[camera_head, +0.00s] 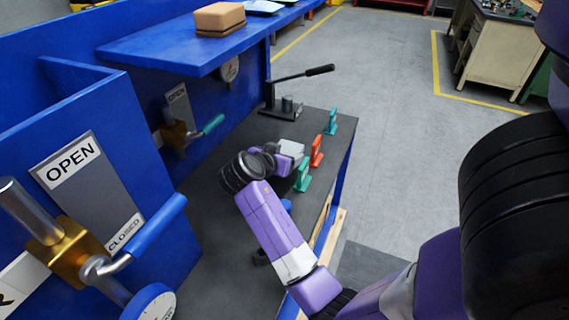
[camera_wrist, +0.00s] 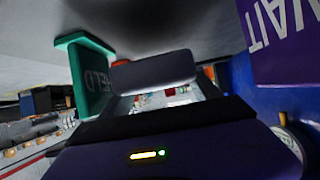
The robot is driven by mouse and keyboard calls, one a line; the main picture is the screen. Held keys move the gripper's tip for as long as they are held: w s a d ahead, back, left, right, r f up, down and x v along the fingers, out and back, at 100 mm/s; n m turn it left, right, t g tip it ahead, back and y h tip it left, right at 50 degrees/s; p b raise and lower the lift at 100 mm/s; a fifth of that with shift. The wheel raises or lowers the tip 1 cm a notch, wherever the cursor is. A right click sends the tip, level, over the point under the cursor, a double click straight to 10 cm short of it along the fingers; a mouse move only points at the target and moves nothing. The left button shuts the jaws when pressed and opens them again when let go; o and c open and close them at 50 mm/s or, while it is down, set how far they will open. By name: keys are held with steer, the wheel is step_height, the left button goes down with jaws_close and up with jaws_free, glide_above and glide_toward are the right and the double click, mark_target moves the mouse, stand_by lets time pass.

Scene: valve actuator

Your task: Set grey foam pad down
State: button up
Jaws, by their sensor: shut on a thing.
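The grey foam pad (camera_head: 291,147) is a small light block at the end of my arm, low over the dark bench top. In the wrist view the pad (camera_wrist: 153,71) lies across the jaws and looks darker, in shadow. My gripper (camera_head: 287,158) is shut on it. The wrist and jaws partly hide the pad's lower side, and I cannot tell whether it touches the bench. A green stand (camera_head: 303,175) is close to the right of the gripper; in the wrist view a green sign reading "HELD" (camera_wrist: 88,75) is beside the pad.
A red stand (camera_head: 317,150) and another green stand (camera_head: 331,121) line the bench's right edge. A black lever press (camera_head: 285,105) stands behind. Valve handles (camera_head: 150,232) stick out at left. A blue shelf (camera_head: 185,45) overhangs the bench. A purple "WAIT" sign (camera_wrist: 280,40) shows in the wrist view.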

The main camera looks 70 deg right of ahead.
steer(key=shift+f, duration=1.8)
steer(key=shift+f, duration=0.1)
steer(key=shift+f, duration=0.1)
steer(key=o, duration=1.1)
steer(key=shift+c, duration=0.2)
steer(key=shift+r, duration=0.2)
